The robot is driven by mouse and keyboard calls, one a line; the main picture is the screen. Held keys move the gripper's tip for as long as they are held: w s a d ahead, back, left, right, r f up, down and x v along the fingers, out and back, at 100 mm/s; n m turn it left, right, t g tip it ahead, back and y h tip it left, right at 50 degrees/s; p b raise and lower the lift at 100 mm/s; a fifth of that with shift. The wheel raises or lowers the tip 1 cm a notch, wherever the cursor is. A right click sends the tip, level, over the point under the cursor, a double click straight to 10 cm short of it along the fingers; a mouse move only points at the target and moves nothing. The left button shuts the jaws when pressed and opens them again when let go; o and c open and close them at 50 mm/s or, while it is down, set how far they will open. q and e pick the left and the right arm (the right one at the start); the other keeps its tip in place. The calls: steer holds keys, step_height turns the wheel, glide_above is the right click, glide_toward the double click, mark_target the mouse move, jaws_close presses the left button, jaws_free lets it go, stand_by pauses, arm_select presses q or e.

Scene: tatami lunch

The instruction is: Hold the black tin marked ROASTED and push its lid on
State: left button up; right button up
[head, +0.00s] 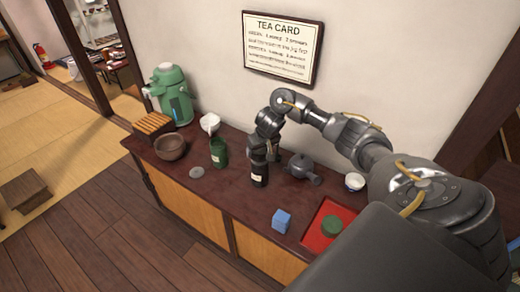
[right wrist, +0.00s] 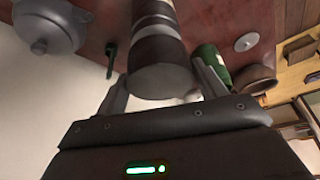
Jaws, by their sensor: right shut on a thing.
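The black tin (head: 259,180) stands upright on the dark red counter, with a pale label too small to read. My right gripper (head: 259,158) comes down on it from above and is shut on its upper part. In the right wrist view the tin (right wrist: 155,45) has pale bands, and its near round end lies between the fingers of my right gripper (right wrist: 160,78). I cannot tell whether the fingers grip the lid or the body, nor whether the lid is fully down. My left gripper is not in view.
A green tin (head: 219,158) and flat grey disc (head: 196,172) stand left of the black tin, beyond them a brown bowl (head: 170,150). A grey teapot (head: 303,167) is close on the right. A blue block (head: 281,221) and red tray (head: 313,236) with a green lid (head: 332,226) are nearer.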

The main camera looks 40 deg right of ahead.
mark_target(260, 157)
steer(key=shift+f, duration=0.6)
stand_by(0.3)
steer(key=shift+f+p, duration=0.3)
steer(key=shift+p, duration=0.05)
stand_by(0.4)
steer(key=shift+f, duration=0.75)
stand_by(1.1)
steer(key=o, duration=0.9)
steer(key=shift+o, duration=0.6)
steer(key=shift+r, duration=0.1)
step_height(260, 157, up, 8)
steer(key=p, duration=1)
